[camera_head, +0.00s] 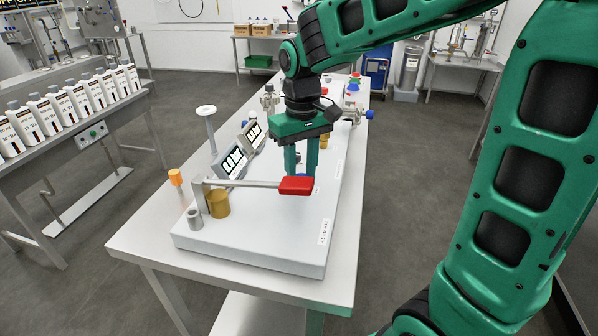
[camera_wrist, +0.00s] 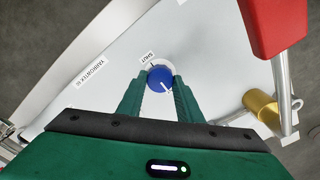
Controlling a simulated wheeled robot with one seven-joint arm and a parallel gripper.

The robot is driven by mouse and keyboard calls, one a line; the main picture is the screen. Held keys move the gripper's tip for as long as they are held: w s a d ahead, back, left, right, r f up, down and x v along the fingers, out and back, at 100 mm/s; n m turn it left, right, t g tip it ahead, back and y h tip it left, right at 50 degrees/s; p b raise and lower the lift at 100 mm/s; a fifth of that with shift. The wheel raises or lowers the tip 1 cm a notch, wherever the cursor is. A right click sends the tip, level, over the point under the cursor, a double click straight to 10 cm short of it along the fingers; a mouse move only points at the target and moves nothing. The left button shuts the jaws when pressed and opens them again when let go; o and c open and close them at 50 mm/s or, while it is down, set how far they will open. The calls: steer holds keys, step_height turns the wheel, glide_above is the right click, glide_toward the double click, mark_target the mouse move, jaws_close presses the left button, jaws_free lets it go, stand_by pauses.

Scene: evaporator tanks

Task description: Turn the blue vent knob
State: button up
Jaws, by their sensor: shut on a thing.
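The blue vent knob (camera_wrist: 160,78) is round with a white pointer line and sits on the light panel (camera_wrist: 100,75). In the wrist view it lies between the tips of my gripper (camera_wrist: 160,84), which is shut on it. The white line points to the lower right. A label reading "SHUT" (camera_wrist: 147,55) is just above the knob, with a short dark mark beside it. In the head view my gripper (camera_head: 306,172) points down at the panel, and only a little of the blue knob (camera_head: 302,177) shows behind the red handle.
A red lever handle (camera_head: 297,185) on a metal arm stands close in front of my gripper. A brass cylinder (camera_head: 218,203), an orange knob (camera_head: 175,177) and two tilted displays (camera_head: 232,163) are at the left. White bottles (camera_head: 75,100) line another bench.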

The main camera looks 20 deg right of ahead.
steer(key=o, duration=1)
steer(key=shift+o, duration=0.2)
steer(key=shift+r, duration=0.1)
step_height(320, 180, up, 11)
steer(key=shift+f, duration=0.2)
